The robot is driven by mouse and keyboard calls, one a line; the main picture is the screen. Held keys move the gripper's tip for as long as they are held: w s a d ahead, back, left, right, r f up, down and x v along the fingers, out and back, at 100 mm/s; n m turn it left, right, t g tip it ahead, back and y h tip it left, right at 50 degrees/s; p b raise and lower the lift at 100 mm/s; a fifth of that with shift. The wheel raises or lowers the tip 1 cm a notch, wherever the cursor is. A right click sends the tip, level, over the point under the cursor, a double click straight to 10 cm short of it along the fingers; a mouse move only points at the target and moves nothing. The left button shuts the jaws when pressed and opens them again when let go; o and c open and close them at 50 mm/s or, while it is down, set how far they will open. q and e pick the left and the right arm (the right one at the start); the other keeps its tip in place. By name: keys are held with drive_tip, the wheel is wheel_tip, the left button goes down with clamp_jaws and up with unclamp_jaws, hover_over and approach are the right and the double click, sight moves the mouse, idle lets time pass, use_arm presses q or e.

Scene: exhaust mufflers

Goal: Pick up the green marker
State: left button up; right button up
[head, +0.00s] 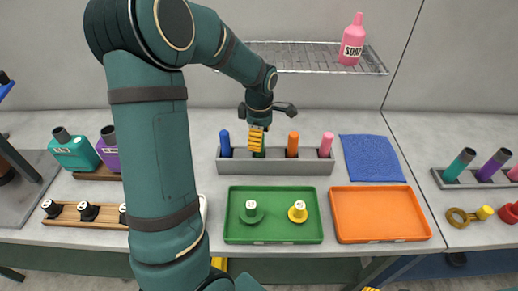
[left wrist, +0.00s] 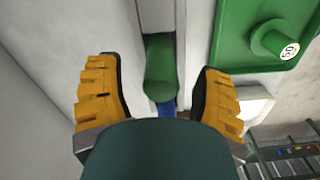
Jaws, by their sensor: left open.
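The green marker (left wrist: 161,70) stands in the grey holder (head: 275,167), between the blue marker (head: 225,143) and the orange marker (head: 292,145). In the head view my left gripper (head: 256,140) is over the green marker and hides most of it. In the left wrist view the open yellow fingers (left wrist: 158,98) are on either side of the green marker, with gaps between. A bit of the blue marker (left wrist: 166,110) shows below it there. The right gripper cannot be made out; only a little yellow shows at the bottom edge of the head view.
A pink marker (head: 326,145) stands at the holder's right end. A green tray (head: 273,235) with two small parts and an orange tray (head: 380,236) lie in front. A blue cloth (head: 371,158) lies to the right. A wire shelf (head: 290,69) with a pink soap bottle (head: 352,40) is behind.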

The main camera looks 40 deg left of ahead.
use_arm(q)
wheel_tip(320, 180, down, 3)
drive_tip(key=shift+f, duration=0.2)
clamp_jaws()
idle(0.3)
